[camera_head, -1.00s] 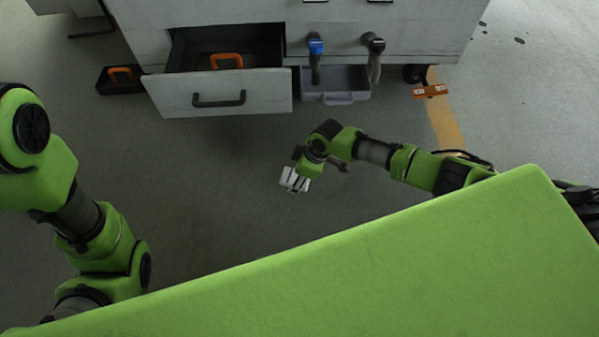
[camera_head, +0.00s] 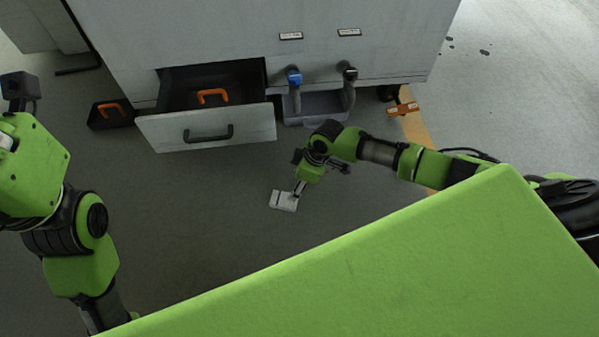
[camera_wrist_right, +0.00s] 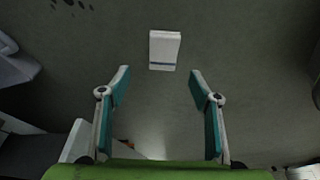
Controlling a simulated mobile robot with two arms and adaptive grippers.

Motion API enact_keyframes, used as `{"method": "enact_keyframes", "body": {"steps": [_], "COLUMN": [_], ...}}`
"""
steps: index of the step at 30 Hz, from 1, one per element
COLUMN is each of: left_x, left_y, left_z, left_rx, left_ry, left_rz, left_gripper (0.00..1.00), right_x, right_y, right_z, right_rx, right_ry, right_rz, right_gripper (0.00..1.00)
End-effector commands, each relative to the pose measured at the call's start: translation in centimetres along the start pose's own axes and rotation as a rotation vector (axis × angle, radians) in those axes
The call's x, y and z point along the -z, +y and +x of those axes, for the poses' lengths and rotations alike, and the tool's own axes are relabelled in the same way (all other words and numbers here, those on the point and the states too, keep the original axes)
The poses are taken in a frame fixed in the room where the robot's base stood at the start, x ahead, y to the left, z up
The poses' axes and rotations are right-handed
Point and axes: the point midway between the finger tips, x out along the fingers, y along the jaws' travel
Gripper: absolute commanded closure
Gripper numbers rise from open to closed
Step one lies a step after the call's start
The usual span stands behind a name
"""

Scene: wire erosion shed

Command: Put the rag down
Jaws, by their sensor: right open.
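The rag (camera_head: 284,201) is a small white folded rectangle lying on the grey floor in front of the cabinet. In the right wrist view the rag (camera_wrist_right: 164,46) shows a blue stripe near its close edge and lies flat, just beyond the fingertips. My right gripper (camera_wrist_right: 160,74) is open and empty, its two teal-padded fingers apart with bare floor between them. In the head view my right gripper (camera_head: 299,189) points down by the rag's upper right corner. My left arm is at the left edge, and its fingers do not show.
A grey cabinet has an open drawer (camera_head: 205,137) with an orange-handled thing inside. A black box (camera_head: 110,115) with an orange handle is left of it. A blue-topped holder (camera_head: 294,77), a black-topped one (camera_head: 349,75) and a grey bin (camera_head: 318,108) are at right. Floor around the rag is clear.

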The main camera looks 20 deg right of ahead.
Motion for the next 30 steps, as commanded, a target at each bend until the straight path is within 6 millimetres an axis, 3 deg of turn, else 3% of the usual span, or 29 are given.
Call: {"method": "enact_keyframes", "body": {"steps": [1, 6, 14, 17, 20, 23, 24, 26, 27, 29, 30], "left_x": [-0.2, -0.5, -0.5, -0.5, -0.5, -0.5, -0.5, -0.5, -0.5, -0.5, -0.5], "left_y": [-0.1, -0.2, -0.2, -0.2, -0.2, -0.2, -0.2, -0.2, -0.2, -0.2, -0.2], "left_z": [0.1, -0.5, -0.8, -0.8, -0.8, -0.8, -0.8, -0.8, -0.8, -0.8, -0.8], "left_rx": [0.005, 0.014, 0.017, 0.017, 0.017, 0.017, 0.017, 0.017, 0.017, 0.017, 0.017], "left_ry": [-0.015, -0.039, -0.047, -0.047, -0.047, -0.047, -0.047, -0.047, -0.047, -0.047, -0.047], "left_rz": [-0.002, -0.005, -0.006, -0.006, -0.006, -0.006, -0.007, -0.007, -0.007, -0.007, -0.007], "left_gripper": [0.6, 0.6, 0.6, 0.6, 0.6, 0.6, 0.6, 0.6, 0.6, 0.6, 0.6], "right_x": [0.1, 0.0, 0.0, 1.3, 6.0, 13.8, 17.3, 22.1, 25.0, 28.5, 30.4], "right_y": [0.0, 0.0, 0.0, -0.2, -0.9, -2.1, -2.6, -3.4, -3.9, -4.7, -5.2], "right_z": [-1.1, -2.3, -2.5, -2.6, -3.4, -6.2, -8.2, -12.0, -15.0, -20.0, -23.6], "right_rx": [0.0, 0.0, 0.0, -0.009, -0.044, -0.106, -0.135, -0.178, -0.208, -0.25, -0.279], "right_ry": [0.0, -0.001, 0.0, 0.036, 0.163, 0.394, 0.507, 0.684, 0.801, 0.977, 1.095], "right_rz": [0.0, 0.0, 0.0, -0.006, -0.024, -0.044, -0.048, -0.05, -0.051, -0.047, -0.042], "right_gripper": [0.42, 0.42, 0.42, 0.42, 0.42, 0.42, 0.42, 0.42, 0.42, 0.42, 0.42]}}
